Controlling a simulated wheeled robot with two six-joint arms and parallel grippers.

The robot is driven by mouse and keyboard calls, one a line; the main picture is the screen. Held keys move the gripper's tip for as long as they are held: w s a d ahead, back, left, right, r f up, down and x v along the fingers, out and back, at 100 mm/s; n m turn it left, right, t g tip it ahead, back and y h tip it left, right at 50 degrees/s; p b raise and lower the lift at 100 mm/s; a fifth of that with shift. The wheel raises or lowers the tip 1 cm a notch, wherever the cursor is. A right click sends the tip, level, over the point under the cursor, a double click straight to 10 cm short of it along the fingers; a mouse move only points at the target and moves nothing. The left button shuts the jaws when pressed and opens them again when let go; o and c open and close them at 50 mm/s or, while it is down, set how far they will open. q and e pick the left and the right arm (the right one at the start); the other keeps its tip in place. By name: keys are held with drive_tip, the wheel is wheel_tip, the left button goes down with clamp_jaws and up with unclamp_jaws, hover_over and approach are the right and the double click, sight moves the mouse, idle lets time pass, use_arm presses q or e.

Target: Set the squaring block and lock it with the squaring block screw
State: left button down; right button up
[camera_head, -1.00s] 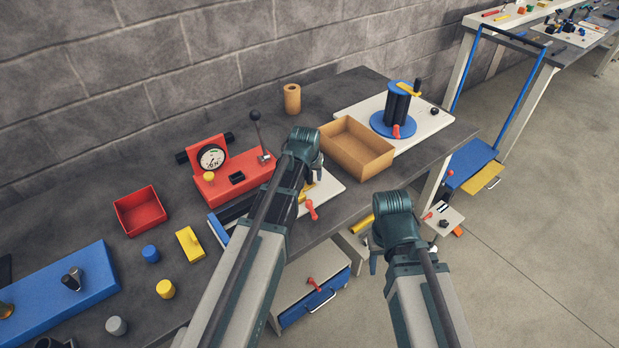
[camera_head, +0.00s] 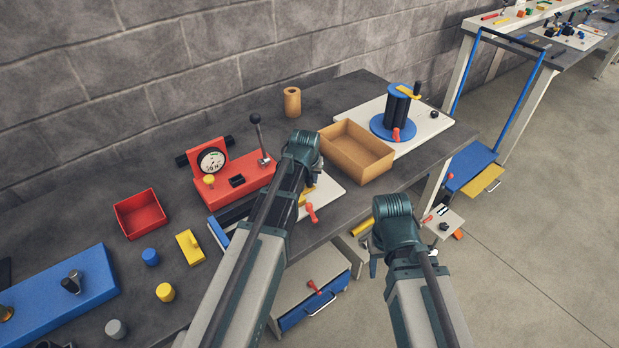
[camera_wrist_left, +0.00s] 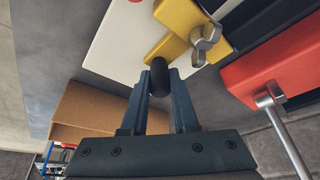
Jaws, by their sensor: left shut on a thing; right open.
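The yellow block (camera_wrist_left: 180,22), which I take for the squaring block, lies on a white plate (camera_wrist_left: 115,40) in the left wrist view. A silver wing screw (camera_wrist_left: 205,44) stands on it. My left gripper (camera_wrist_left: 159,82) is shut on a black rounded knob (camera_wrist_left: 159,70) beside the yellow block; whether the knob is joined to it I cannot tell. In the head view my left wrist hides the fingers, and only a bit of the yellow block (camera_head: 306,195) shows. My right gripper (camera_head: 374,264) is open, low in front of the bench, mostly hidden by its wrist.
A red fixture with a dial (camera_head: 212,160) and lever stands left of my left wrist. A cardboard-coloured box (camera_head: 357,152) sits to the right, beside a blue spool stand (camera_head: 394,125). A red-handled lever (camera_head: 311,213) sticks out at the plate's front. Open floor lies right of the bench.

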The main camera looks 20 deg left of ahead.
use_arm(q)
drive_tip(key=shift+w, duration=0.1)
idle(0.7)
drive_tip(key=w+d, duration=0.4)
drive_tip(key=w, duration=0.1)
drive_tip(key=w+d, duration=0.2)
drive_tip(key=shift+w+d, duration=0.1)
drive_tip(key=shift+w, duration=0.3)
drive_tip(key=c, duration=0.7)
unclamp_jaws()
drive_tip(key=shift+w+d, duration=0.1)
drive_tip(key=shift+r, duration=0.1)
drive_tip(key=p+v, duration=1.2)
drive_tip(key=v, duration=0.1)
drive_tip(key=shift+r+p, duration=0.35)
